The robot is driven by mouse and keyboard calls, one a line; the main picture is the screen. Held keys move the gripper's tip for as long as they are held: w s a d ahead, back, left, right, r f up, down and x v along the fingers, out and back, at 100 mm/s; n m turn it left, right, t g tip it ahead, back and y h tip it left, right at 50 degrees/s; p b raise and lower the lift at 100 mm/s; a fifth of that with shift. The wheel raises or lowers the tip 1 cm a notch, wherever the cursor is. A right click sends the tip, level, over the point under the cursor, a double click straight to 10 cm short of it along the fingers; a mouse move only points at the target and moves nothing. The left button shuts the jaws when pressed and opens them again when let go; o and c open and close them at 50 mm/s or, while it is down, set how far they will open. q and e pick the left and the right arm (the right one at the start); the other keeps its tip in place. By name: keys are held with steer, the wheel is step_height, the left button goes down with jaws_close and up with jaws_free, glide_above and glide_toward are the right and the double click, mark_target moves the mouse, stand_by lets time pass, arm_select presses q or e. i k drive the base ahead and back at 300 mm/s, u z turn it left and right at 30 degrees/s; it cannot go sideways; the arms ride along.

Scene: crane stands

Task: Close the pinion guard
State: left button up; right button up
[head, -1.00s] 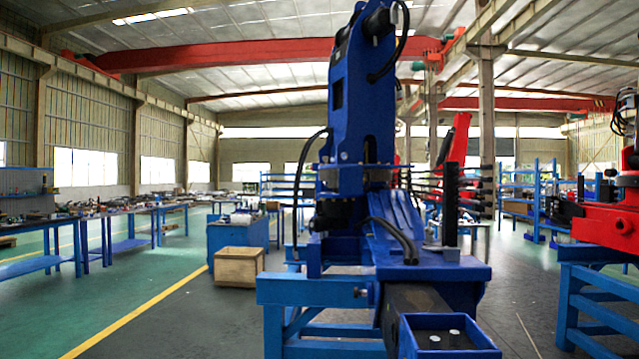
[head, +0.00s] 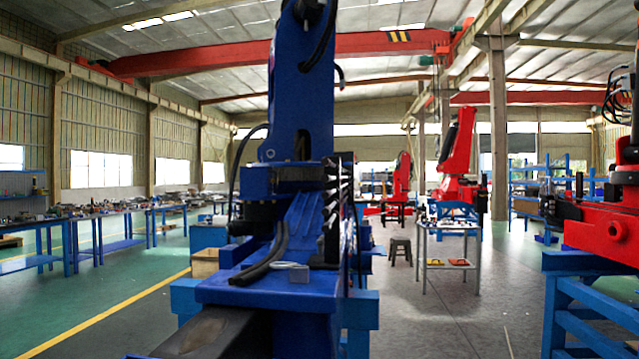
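A large blue crane (head: 303,110) stands on a blue stand close in front of me, left of the middle. Its base has a blue deck (head: 250,292) with black hoses (head: 262,262) and a ribbed blue slope (head: 305,225). A dark beam (head: 205,335) juts from the base toward the lower left. I cannot pick out the pinion guard for certain, nor tell whether it is open or shut. Neither of my grippers shows in the head view.
A red crane on a blue stand (head: 565,300) is close at the right. A light table (head: 447,230) with a red crane (head: 460,150) behind it and a dark stool (head: 400,250) stand further back. Workbenches (head: 95,222) line the left. The grey floor (head: 450,320) between the cranes is clear.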

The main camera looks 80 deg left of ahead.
mark_target(254, 181)
steer(key=i, duration=1.15)
steer(key=u, duration=2.7)
steer(key=i, duration=0.25)
steer(key=u, duration=0.5)
